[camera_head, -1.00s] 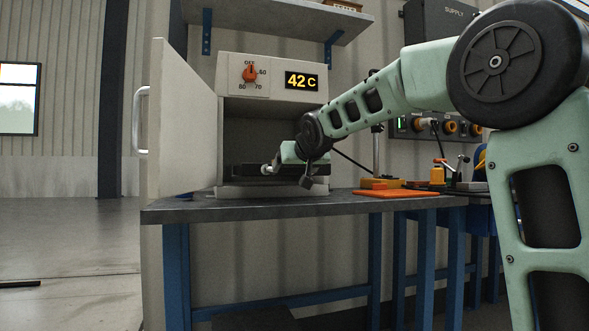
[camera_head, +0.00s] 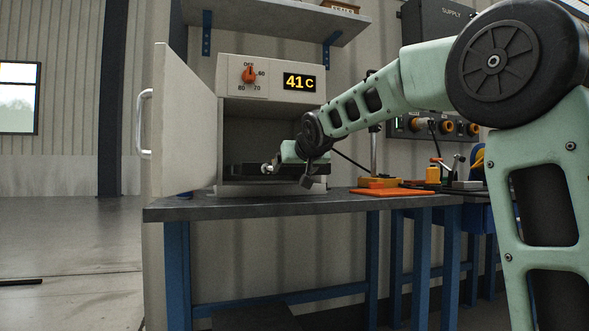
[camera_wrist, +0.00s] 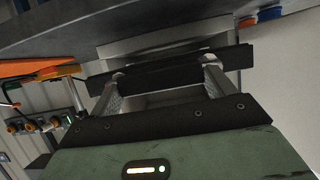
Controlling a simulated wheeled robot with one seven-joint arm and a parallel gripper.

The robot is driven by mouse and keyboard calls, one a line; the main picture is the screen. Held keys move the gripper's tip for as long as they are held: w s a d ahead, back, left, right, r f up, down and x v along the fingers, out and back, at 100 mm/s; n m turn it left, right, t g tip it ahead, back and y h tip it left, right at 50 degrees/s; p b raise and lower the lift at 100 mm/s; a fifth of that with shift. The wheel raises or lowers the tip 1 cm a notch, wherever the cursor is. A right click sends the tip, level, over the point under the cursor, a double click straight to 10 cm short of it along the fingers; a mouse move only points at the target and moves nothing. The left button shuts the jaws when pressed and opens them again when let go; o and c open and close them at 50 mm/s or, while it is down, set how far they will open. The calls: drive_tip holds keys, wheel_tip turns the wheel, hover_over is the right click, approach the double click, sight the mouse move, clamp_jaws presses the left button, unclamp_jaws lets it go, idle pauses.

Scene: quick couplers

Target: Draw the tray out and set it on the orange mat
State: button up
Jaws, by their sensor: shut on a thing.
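The dark tray (camera_head: 240,169) sits in the opening of the white oven (camera_head: 268,122), whose door (camera_head: 180,120) stands open to the left. My gripper (camera_head: 270,168) is at the front of the tray. In the wrist view my gripper (camera_wrist: 165,82) has its two fingers on the dark bar at the front of the tray (camera_wrist: 180,70), shut on it. How far the tray sticks out of the oven is hard to tell.
The grey bench top (camera_head: 240,207) has free room along its front edge. An orange and yellow block (camera_head: 380,183) and a small clamp-like fixture (camera_head: 440,170) stand behind and right of the mat. The oven display (camera_head: 299,83) reads 41 C.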

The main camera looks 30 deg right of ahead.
drive_tip(key=shift+s+a+b, duration=0.25)
drive_tip(key=shift+s+b, duration=0.15)
drive_tip(key=shift+s, duration=0.35)
drive_tip(key=shift+s+a+b, duration=0.2)
drive_tip(key=shift+s+b, duration=0.2)
drive_tip(key=shift+s, duration=0.3)
drive_tip(key=shift+s+a+r, duration=0.1)
drive_tip(key=shift+s, duration=0.3)
